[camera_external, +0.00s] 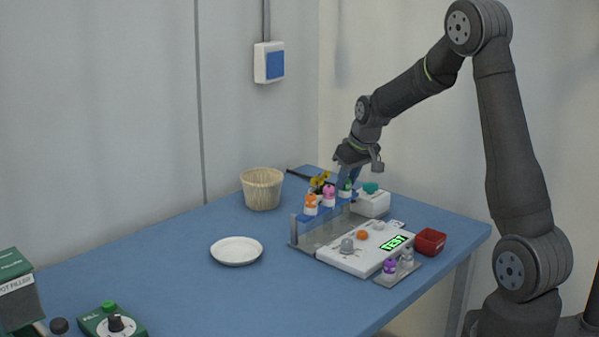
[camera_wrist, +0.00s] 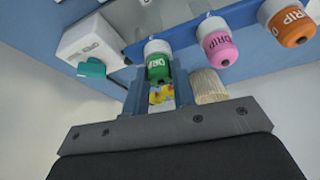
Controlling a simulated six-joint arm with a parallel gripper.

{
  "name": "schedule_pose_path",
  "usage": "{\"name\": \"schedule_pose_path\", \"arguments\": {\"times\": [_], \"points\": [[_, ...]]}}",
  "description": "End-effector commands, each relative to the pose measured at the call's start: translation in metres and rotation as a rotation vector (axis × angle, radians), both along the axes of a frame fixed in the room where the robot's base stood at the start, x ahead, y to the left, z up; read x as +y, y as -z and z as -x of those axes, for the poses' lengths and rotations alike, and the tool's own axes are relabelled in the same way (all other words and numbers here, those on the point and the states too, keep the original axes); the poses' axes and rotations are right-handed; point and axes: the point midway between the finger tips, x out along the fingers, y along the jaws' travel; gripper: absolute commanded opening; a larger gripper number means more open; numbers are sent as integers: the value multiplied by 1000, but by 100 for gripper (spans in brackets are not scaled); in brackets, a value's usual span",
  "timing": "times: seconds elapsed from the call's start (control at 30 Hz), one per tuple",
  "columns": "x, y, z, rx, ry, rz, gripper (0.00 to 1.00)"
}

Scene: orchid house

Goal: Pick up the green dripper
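The green dripper (camera_external: 345,187), a small white bottle with a green band, stands at the far end of a row in the blue-topped rack (camera_external: 317,216). In the wrist view the green dripper (camera_wrist: 158,63) shows at the tips of my blue fingers. My gripper (camera_external: 349,180) reaches down at it from above and behind. In the wrist view my gripper (camera_wrist: 159,82) has its fingers apart, one to each side of the dripper. I cannot tell whether they touch it. The dripper's far side is hidden.
Beside it stand a pink dripper (camera_external: 329,195) and an orange dripper (camera_external: 311,204). A white box with a teal top (camera_external: 371,203) is close on the right. A scale (camera_external: 365,250), red tray (camera_external: 430,242), white saucer (camera_external: 236,251) and wicker pot (camera_external: 262,189) stand around.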

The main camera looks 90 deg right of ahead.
Motion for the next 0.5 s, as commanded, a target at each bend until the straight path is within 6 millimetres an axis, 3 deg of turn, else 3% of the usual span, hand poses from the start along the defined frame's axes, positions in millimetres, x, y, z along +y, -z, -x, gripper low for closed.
{"name": "schedule_pose_path", "arguments": {"times": [0.07,0.5], "points": [[0,0,0,0,0,0,2],[0,-4,0,-1,0,1,2]]}}
